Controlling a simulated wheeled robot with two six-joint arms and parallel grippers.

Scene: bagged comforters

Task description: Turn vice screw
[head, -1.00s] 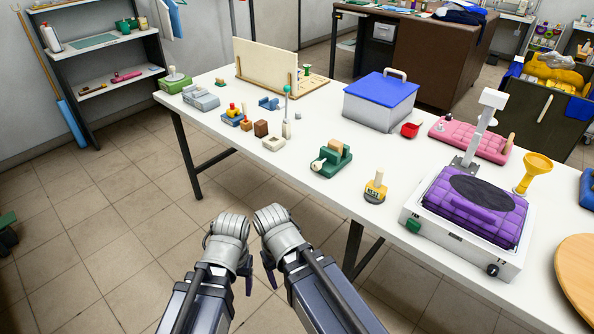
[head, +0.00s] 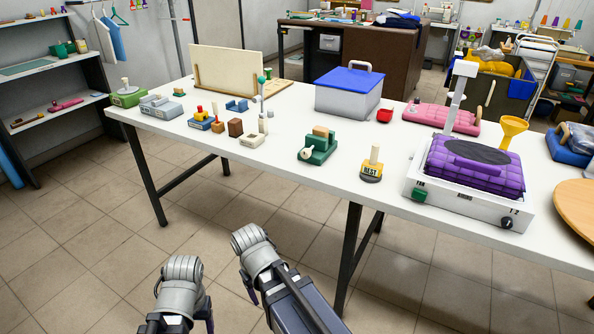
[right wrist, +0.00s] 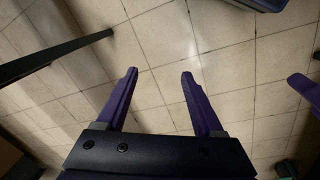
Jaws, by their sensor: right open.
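A small green vice (head: 318,150) with a wooden block in its jaws sits near the front edge of the white table (head: 290,180). A cream, knob-like screw end (head: 304,153) shows on its left side. My right gripper (head: 250,297) hangs in front of the table, below its top and apart from the vice. In the right wrist view my right gripper (right wrist: 160,72) is open and empty, with its two purple fingers spread over floor tiles. My left gripper (head: 208,324) is low in the head view, partly cut off, and its finger gap is hidden.
Right of the vice are a yellow-based stamp-like block (head: 372,168) and a white appliance (head: 470,205) under a purple pad (head: 475,168). Behind stands a blue-lidded box (head: 348,95). Small blocks (head: 235,127) lie to the left. A table leg (head: 348,250) stands near my right arm.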

